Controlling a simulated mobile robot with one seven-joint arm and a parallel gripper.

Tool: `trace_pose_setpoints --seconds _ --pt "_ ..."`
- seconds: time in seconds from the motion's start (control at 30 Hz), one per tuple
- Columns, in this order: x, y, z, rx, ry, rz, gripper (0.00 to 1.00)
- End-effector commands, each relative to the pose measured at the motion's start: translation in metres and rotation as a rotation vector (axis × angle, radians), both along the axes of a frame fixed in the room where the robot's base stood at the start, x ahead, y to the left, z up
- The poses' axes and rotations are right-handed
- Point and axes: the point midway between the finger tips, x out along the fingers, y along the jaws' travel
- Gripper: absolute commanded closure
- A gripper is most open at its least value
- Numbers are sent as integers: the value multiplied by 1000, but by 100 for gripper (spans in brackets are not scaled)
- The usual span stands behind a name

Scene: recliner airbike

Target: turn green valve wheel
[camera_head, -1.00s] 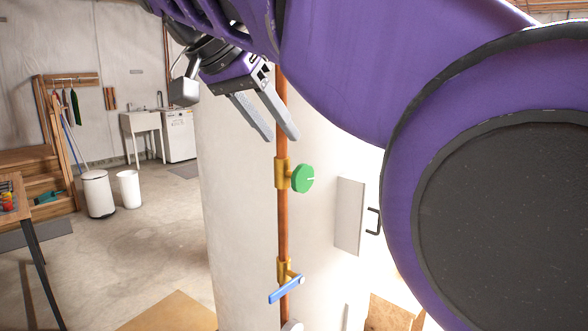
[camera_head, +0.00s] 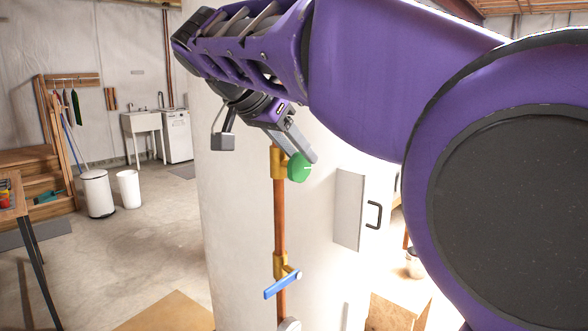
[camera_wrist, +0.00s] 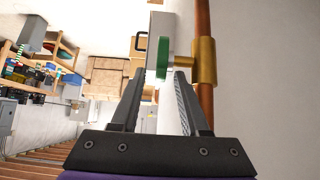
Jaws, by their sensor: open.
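The green valve wheel (camera_head: 299,167) sits on a brass fitting (camera_head: 277,161) on a vertical copper pipe. My gripper (camera_head: 306,157) is open beside the wheel, at its upper edge in the head view. In the wrist view the wheel (camera_wrist: 165,57) shows edge-on just beyond my fingertips (camera_wrist: 158,75), roughly between them. The brass fitting (camera_wrist: 204,62) lies to the right of the right finger. I cannot tell whether a finger touches the wheel.
A blue lever handle (camera_head: 283,286) is lower on the same copper pipe (camera_head: 280,215). A grey box (camera_head: 348,208) is right of the pipe. The pale wall or column (camera_head: 235,190) is close behind the pipe. Open floor lies to the left.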

Motion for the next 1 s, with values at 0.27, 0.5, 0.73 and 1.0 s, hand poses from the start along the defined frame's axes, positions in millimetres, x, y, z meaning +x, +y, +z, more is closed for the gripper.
trace_pose_setpoints --seconds 0.27,0.5,0.73,1.0 --pt "19 -19 -28 -1 2 -1 55" --pt "22 -22 -31 0 0 0 55" --pt "22 -22 -31 -1 0 1 71" --pt "22 -22 -31 -1 0 1 100"
